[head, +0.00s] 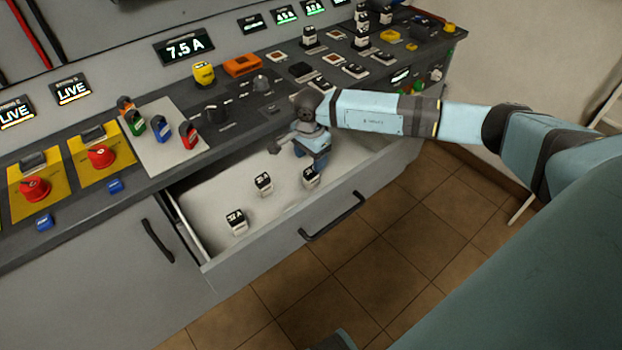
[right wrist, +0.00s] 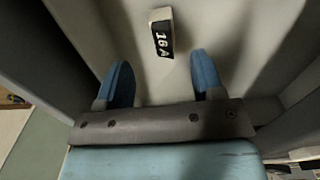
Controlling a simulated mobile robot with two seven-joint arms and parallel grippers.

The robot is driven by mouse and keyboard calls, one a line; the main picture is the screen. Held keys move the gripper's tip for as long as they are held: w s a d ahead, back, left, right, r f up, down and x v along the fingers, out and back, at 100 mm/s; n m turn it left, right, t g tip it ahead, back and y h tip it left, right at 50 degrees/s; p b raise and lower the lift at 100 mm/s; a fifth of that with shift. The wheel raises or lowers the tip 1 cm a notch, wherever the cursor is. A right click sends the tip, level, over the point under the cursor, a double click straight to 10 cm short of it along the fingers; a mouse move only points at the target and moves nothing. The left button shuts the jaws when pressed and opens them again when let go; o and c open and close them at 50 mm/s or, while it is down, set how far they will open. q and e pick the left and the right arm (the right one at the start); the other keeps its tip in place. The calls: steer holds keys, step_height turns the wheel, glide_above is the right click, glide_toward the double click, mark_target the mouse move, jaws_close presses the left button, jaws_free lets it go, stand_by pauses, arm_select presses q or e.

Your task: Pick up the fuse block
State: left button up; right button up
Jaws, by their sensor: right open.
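Three small white fuse blocks with black labelled faces lie in the open drawer (head: 205,195) in the head view: one at the front left (head: 236,222), one in the middle (head: 264,183) and one at the right (head: 310,178). My right gripper (head: 312,155) reaches down into the drawer, close to the right block. In the right wrist view my right gripper (right wrist: 163,78) is open and empty. A fuse block marked 16 A (right wrist: 161,34) lies on the drawer floor beyond the fingertips, roughly between their lines and apart from them. My left gripper is not in view.
The drawer front with its dark handle (head: 332,218) stands out over the brown tiled floor (head: 345,265). The drawer's walls flank the gripper.

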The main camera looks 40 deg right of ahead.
mark_target(311, 170)
steer(key=f, duration=0.8)
steer(key=shift+w+d, duration=0.2)
steer(key=c, duration=1)
steer(key=shift+c, duration=0.2)
steer(key=shift+r, duration=0.15)
